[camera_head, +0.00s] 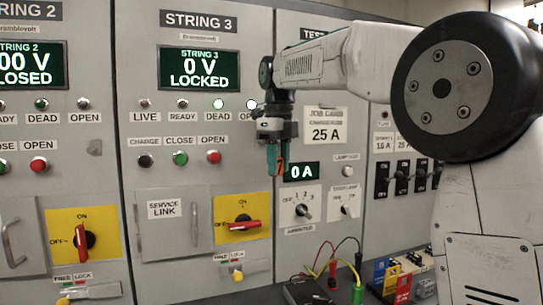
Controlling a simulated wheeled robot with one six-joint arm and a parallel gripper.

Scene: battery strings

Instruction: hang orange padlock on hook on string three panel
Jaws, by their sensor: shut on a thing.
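My gripper (277,161) points down in front of the right edge of the string three panel (170,108). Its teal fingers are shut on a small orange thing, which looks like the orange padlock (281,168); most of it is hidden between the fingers. I cannot make out the hook on the string three panel; the gripper covers the panel's right edge beside the OPEN button (213,157). Whether the padlock touches the panel cannot be told.
The string three display (198,68) reads 0 V LOCKED. Below it are a red rotary handle on a yellow plate (243,208) and a service link door (165,245). The test panel (325,215) is at right. Several cables and coloured items (400,280) lie low at right.

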